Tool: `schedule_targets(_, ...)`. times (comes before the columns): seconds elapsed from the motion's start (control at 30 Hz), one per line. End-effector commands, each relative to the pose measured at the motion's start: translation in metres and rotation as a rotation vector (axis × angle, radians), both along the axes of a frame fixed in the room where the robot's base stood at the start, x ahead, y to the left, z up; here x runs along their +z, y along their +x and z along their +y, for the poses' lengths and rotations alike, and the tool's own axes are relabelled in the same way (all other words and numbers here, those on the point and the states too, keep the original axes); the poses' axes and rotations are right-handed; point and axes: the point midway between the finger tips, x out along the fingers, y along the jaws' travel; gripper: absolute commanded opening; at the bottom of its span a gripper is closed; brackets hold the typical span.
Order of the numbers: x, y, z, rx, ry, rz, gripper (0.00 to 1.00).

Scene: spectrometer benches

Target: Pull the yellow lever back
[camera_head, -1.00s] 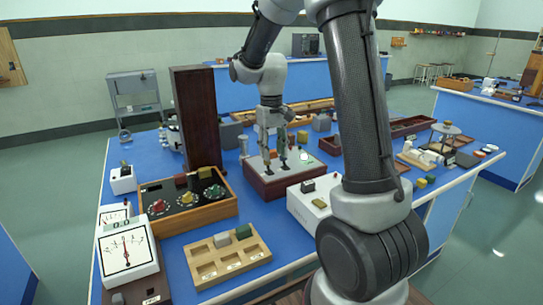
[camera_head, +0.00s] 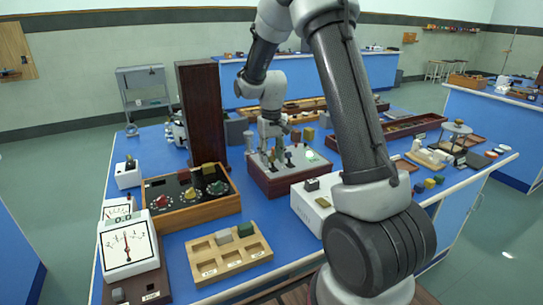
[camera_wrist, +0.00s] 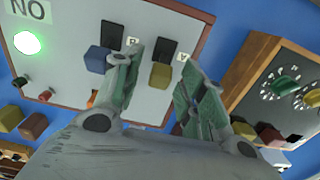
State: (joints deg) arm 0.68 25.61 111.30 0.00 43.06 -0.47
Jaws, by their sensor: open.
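The lever panel (camera_head: 298,172) is a grey-topped box with dark red sides on the blue bench. In the wrist view, its yellow-knobbed lever (camera_wrist: 160,75) stands in front of a black slot with a label that seems to read Y. A blue-knobbed lever (camera_wrist: 98,58) is beside it on the left. My gripper (camera_wrist: 163,62) is open, with one finger on each side of the yellow knob; contact cannot be told. In the head view, my gripper (camera_head: 270,153) is low over the left part of the panel, and its fingers partly hide the levers.
A green lamp (camera_wrist: 28,43) glows on the panel. A wooden box with dials (camera_head: 160,212) stands left of it, a tall dark block (camera_head: 200,115) behind. A white box (camera_head: 310,205) and a compartment tray (camera_head: 205,268) are nearer. Several small blocks lie around the panel.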

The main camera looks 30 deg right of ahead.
Motion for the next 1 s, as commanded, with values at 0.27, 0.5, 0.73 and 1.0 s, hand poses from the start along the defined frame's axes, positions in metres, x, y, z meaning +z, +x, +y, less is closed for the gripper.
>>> schedule_targets(0.27, 0.0, 0.0, 0.0, 0.0, 0.0, 0.0, 0.06)
schedule_targets(0.5, 0.0, 0.0, 0.0, 0.0, 0.0, -0.003, 0.0)
schedule_targets(0.73, 0.001, -0.005, 0.0, 0.0, 0.0, -0.064, 0.0)
schedule_targets(1.0, 0.003, -0.017, 0.0, 0.0, 0.0, -0.249, 0.0)
